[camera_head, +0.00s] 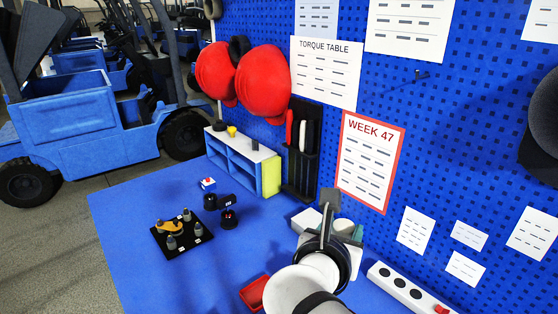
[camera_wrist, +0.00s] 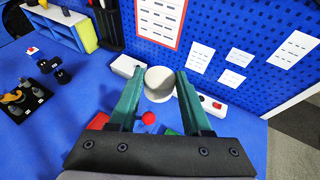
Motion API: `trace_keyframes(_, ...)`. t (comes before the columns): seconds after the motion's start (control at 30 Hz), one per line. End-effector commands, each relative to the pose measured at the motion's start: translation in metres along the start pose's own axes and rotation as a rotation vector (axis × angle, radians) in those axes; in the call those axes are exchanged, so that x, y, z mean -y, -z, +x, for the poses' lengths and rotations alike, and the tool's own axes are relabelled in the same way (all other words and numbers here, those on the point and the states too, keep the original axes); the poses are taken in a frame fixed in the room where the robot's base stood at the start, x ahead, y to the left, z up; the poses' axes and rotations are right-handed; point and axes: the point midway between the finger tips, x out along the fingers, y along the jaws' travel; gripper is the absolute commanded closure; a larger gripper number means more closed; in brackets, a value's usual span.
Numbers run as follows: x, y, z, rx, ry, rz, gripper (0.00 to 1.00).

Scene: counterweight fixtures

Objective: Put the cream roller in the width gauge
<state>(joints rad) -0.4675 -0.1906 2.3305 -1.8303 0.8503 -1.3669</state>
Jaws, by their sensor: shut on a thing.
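The cream roller (camera_wrist: 161,84) is a short pale cylinder between the two green fingers of my gripper (camera_wrist: 160,73), which is shut on it. In the head view the roller (camera_head: 344,226) shows partly behind my wrist, with my gripper (camera_head: 341,223) around it. It appears to be held above the blue bench, near the pegboard. I cannot tell for sure which thing is the width gauge. A pale block (camera_head: 306,219) lies left of the roller, partly hidden by my gripper; it also shows in the wrist view (camera_wrist: 124,66).
A white strip with dark round holes and a red switch (camera_head: 405,287) lies at right. A red tray (camera_head: 254,294) is at the front. A black plate with pegs (camera_head: 180,234), small dark parts and a shelf (camera_head: 242,160) are farther left. Bare bench lies between.

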Motion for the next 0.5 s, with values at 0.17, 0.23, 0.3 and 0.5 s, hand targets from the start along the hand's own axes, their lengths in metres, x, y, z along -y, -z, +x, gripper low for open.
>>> trace_keyframes(0.17, -0.042, 0.109, -0.007, -0.003, 0.085, 0.012, 1.00)
trace_keyframes(0.23, -0.049, 0.152, -0.018, 0.001, 0.133, 0.033, 1.00)
trace_keyframes(0.3, -0.049, 0.188, -0.032, 0.004, 0.176, 0.054, 1.00)
trace_keyframes(0.5, -0.037, 0.240, -0.066, 0.008, 0.208, 0.081, 1.00)
